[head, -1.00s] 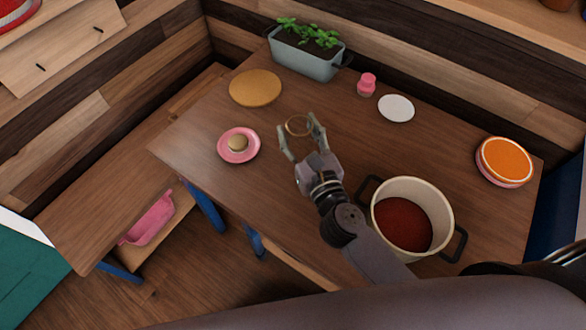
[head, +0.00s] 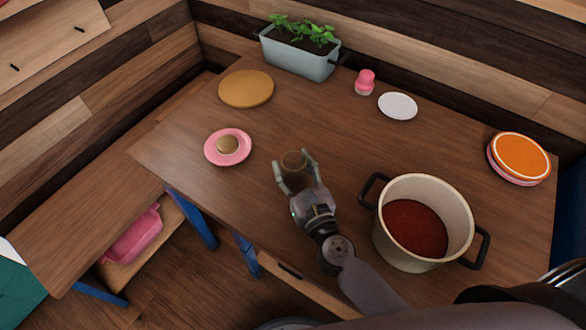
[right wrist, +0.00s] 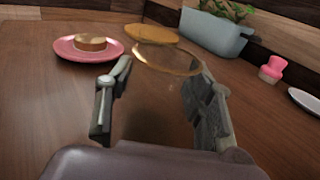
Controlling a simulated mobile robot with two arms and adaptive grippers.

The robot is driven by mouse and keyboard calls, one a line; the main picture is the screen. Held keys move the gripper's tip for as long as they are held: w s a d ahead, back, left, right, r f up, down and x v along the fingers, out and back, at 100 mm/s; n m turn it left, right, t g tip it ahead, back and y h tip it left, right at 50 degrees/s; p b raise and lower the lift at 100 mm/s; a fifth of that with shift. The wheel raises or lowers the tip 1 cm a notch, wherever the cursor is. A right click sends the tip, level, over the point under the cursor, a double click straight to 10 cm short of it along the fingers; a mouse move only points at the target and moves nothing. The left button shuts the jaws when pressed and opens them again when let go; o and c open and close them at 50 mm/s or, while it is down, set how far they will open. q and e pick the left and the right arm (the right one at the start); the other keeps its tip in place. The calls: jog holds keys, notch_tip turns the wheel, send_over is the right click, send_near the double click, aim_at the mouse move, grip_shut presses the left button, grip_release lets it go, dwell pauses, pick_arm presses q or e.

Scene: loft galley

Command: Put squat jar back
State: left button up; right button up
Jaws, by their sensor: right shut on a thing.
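The squat jar looks like a see-through glass vessel with a thin golden rim (right wrist: 168,60). It also shows in the head view (head: 293,160), over the middle of the table. My right gripper (head: 292,167) is shut on it, one finger on each side. In the right wrist view the fingers (right wrist: 155,95) stand either side of the clear wall. I cannot tell whether the jar's base touches the table. My left gripper is not in view.
On the wooden table (head: 330,125) stand a cream pot (head: 455,205), a pink plate with a small round item (head: 228,146), a tan round board (head: 246,88), a planter (head: 300,58), a pink shaker (head: 365,83), a white saucer (head: 398,106) and orange-topped plates (head: 520,156).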

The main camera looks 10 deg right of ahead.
jog(key=shift+r, duration=0.1)
jog(key=o, duration=1.5)
jog(key=shift+f, duration=0.2)
